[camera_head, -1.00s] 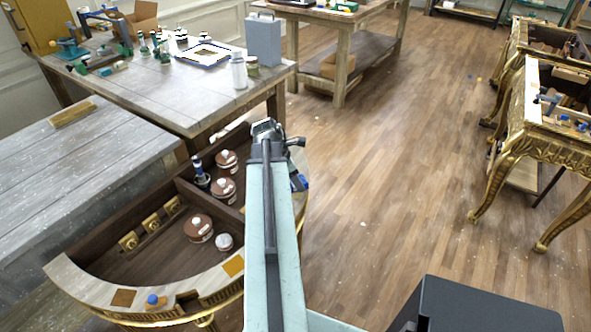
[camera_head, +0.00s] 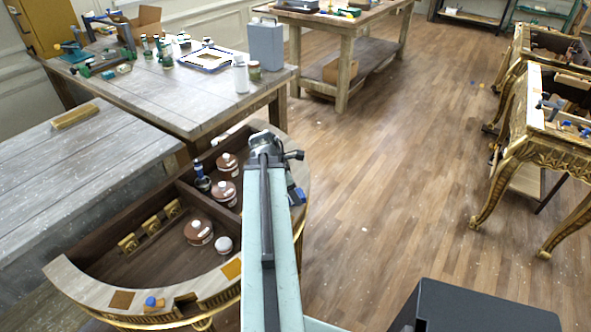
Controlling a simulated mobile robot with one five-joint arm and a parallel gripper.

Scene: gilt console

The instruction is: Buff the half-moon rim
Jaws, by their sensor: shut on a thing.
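The half-moon table's pale wooden rim (camera_head: 83,281) curves around a dark, partitioned well, with gilt trim below its front edge. My wrist (camera_head: 265,145) is above the table's right part, and my arm hides much of the rim there. My gripper (camera_head: 292,188) is mostly hidden by the arm. It is shut on a blue thing (camera_head: 298,196), of which a small part shows beside the arm, over the right rim. I cannot tell whether it touches the rim. Brown and ochre patches (camera_head: 121,300) and a small blue-knobbed piece (camera_head: 152,303) are on the front rim.
A grey bench (camera_head: 75,165) adjoins on the left, with a cluttered worktable (camera_head: 188,106) behind. Gilt consoles (camera_head: 530,135) stand at right; the floor between is open.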

